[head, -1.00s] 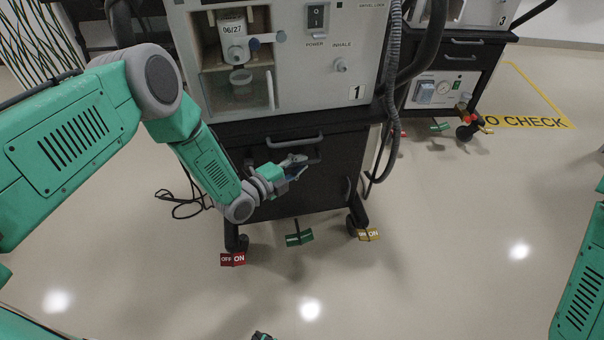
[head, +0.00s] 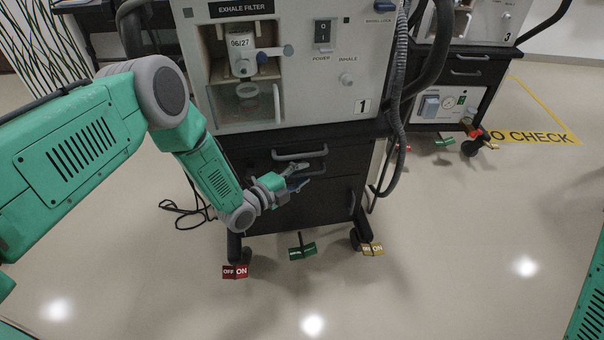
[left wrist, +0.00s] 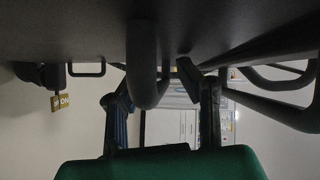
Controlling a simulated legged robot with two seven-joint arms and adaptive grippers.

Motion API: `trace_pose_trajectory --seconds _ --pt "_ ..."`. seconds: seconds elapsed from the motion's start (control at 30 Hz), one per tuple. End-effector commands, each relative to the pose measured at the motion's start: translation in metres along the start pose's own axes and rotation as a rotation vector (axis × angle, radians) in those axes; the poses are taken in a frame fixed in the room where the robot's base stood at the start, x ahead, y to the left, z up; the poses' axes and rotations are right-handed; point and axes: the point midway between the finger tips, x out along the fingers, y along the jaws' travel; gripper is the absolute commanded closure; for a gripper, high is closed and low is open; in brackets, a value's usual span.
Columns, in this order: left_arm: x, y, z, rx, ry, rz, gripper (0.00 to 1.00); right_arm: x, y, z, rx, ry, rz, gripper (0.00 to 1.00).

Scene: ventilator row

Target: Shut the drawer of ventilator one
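Ventilator one (head: 360,62) is a white unit marked "1" on a black cart. The cart has an upper drawer with a grey bar handle (head: 300,155) and another handle just below it. I cannot tell how far either drawer stands out. My left gripper (head: 299,178) is at the cart's front, by the lower handle and partly covering it. In the left wrist view its two fingers (left wrist: 163,95) are apart, with a dark handle bar (left wrist: 146,65) showing between them. I cannot tell whether they touch it. My right gripper is out of view.
Red (head: 236,271), green (head: 302,251) and yellow (head: 371,249) OFF/ON pedals sit at the cart's base. A hose (head: 398,120) hangs on its right side. Ventilator three (head: 470,85) stands behind to the right. The floor in front is clear.

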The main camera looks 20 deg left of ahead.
Motion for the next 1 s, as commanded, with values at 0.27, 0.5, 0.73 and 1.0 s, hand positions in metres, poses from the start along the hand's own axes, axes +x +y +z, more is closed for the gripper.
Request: trace_pose_trajectory --seconds 0.27,0.5,0.73,1.0 --pt "-0.050 0.002 0.001 -0.002 -0.002 0.007 0.69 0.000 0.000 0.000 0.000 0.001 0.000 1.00" --pt "-0.097 0.003 0.002 -0.003 -0.003 0.007 0.69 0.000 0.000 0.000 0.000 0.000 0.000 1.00" --pt "-0.116 0.003 0.002 -0.002 -0.002 0.005 0.69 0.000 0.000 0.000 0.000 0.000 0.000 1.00" --pt "-0.117 0.003 0.002 -0.002 -0.002 0.005 0.69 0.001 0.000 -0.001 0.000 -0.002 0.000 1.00"
